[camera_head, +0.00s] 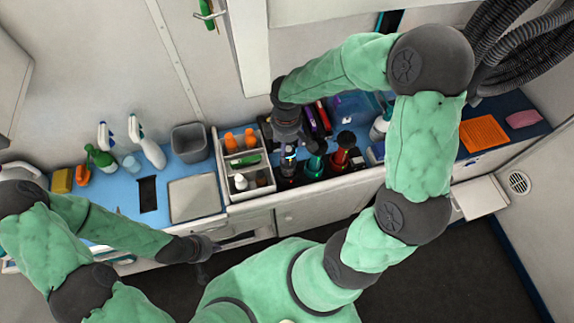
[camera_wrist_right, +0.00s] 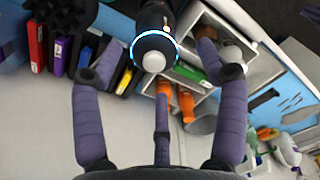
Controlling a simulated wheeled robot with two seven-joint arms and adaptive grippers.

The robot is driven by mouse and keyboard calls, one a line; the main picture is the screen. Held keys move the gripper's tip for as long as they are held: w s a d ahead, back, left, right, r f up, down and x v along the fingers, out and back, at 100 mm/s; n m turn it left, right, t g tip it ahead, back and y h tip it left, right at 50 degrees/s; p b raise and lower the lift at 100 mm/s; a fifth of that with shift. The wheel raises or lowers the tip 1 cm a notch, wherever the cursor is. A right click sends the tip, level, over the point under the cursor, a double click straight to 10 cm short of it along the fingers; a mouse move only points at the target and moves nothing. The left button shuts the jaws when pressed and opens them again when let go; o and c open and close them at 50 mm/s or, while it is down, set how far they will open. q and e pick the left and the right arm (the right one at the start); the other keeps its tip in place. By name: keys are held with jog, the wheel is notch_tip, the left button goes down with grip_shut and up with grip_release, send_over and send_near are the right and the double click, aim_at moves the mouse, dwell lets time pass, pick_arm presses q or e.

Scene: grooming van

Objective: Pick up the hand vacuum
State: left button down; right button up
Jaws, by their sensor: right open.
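The hand vacuum appears to be the dark body with a glowing white-blue ring (camera_wrist_right: 153,45) in the right wrist view. In the head view its glow (camera_head: 289,154) shows on the counter, just right of the grey caddy and partly hidden by my right gripper. My right gripper (camera_head: 288,138) is above it from the back. In the right wrist view, the open fingers (camera_wrist_right: 160,76) spread on either side of the ringed end, with a gap on both sides. My left gripper (camera_head: 206,250) is low in front of the counter drawers; its fingers are too small to read.
A grey caddy (camera_head: 224,165) with orange bottles stands left of the vacuum. Green-banded (camera_head: 313,163) and red-banded (camera_head: 341,158) dark items stand close on its right. Coloured upright cases (camera_head: 317,118) are behind. Spray bottles (camera_head: 146,145) and a grey bin (camera_head: 189,142) stand further left.

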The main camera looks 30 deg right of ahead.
aim_at(288, 164)
jog(key=shift+s+d+f, duration=0.15)
jog(key=shift+f, duration=0.3)
notch_tip(288, 164, down, 4)
jog(key=shift+d+f+b, duration=0.1)
jog(key=shift+d+b, duration=0.05)
jog(key=shift+b, duration=0.3)
jog(key=c, duration=1.2)
